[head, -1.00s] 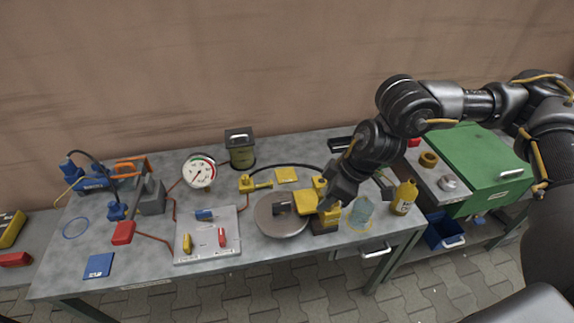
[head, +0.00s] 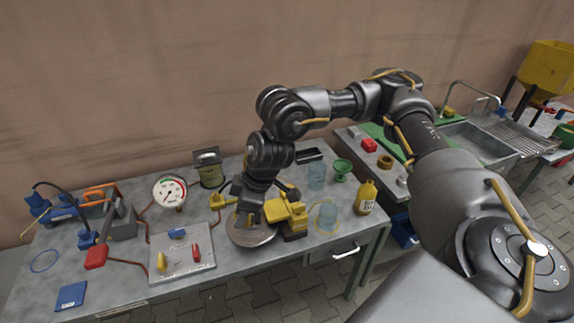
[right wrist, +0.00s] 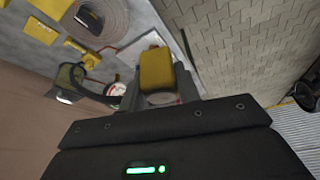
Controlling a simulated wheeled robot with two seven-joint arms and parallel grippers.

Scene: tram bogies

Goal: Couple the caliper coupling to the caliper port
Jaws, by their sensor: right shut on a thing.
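My right gripper (head: 249,212) is above the grey brake disc (head: 250,236) in the head view. In the right wrist view it is shut on a yellow block (right wrist: 157,70), which looks like the caliper coupling. In the head view the gripper and arm mostly hide this block. The yellow caliper (head: 284,212) sits at the disc's right edge, a little right of the gripper and apart from it. I cannot make out the caliper port clearly. A yellow fitting (head: 218,201) lies left of the gripper. My left gripper is not in view.
A pale panel (head: 189,262) with coloured handles and a round gauge (head: 170,191) stand left of the disc. A dark can (head: 208,168) stands behind.

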